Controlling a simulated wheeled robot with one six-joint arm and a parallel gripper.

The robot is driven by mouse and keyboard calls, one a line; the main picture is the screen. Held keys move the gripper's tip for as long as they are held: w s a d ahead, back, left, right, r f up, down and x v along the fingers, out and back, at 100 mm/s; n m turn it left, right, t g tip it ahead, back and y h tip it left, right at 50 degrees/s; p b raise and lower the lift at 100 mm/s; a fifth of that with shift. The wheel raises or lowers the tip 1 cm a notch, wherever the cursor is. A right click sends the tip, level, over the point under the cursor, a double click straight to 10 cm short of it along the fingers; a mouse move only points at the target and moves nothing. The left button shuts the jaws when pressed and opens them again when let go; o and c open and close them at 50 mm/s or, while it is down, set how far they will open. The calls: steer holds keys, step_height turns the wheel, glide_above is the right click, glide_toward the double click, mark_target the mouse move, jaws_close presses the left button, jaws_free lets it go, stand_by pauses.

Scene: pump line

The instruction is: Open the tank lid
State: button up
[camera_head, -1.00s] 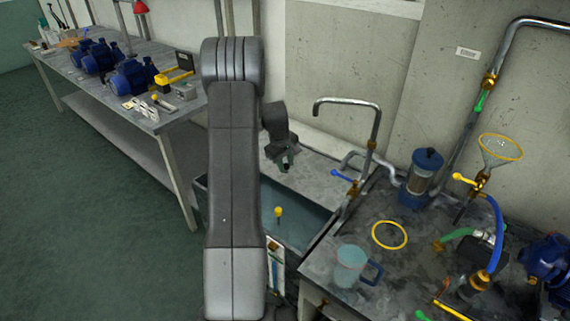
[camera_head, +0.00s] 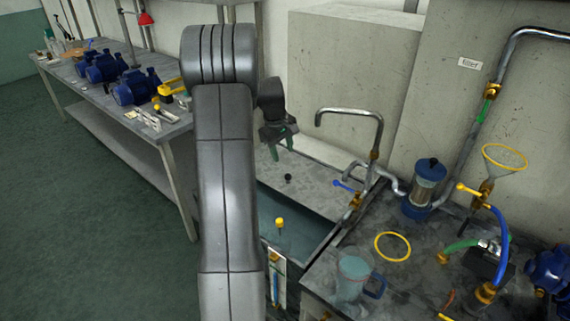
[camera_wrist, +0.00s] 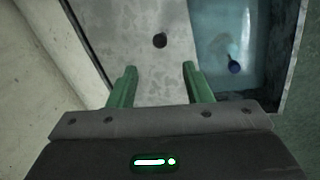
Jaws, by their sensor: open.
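The tank (camera_head: 327,243) stands against the wall behind my arm, with bluish water showing in its near part. A grey speckled lid (camera_head: 318,190) lies flat over its far part, with a small dark knob (camera_head: 288,177) on it. In the wrist view the lid (camera_wrist: 150,15) fills the middle, and the knob (camera_wrist: 160,40) lies ahead of the fingertips, between their lines. My gripper (camera_head: 279,150) is above the lid, with its green fingers apart and nothing between them. The wrist view shows the same open fingers of my gripper (camera_wrist: 160,68), apart from the knob.
A yellow-topped float (camera_head: 279,223) stands in the water. A curved metal tap (camera_head: 350,112) with a blue lever rises at the tank's right edge. The right bench holds a jug (camera_head: 352,275), a yellow ring (camera_head: 392,246) and piping. A bench with blue pumps (camera_head: 135,88) stands left.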

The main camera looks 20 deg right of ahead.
mark_target(287, 175)
steer(key=shift+s+a+r, duration=0.1)
steer(key=shift+a+r, duration=0.05)
steer(key=shift+r, duration=0.55)
steer(key=shift+a+r, duration=0.1)
steer(key=shift+r, duration=0.55)
steer(key=shift+f, duration=0.1)
steer(key=f, duration=0.4)
steer(key=d+f, duration=0.1)
steer(key=f, duration=0.4)
steer(key=w+d+f+p, duration=0.1)
steer(key=f, duration=0.3)
steer(key=shift+d+f, duration=0.2)
steer(key=shift+d, duration=0.05)
steer(key=shift+s+a, duration=0.1)
steer(key=shift+a, duration=0.05)
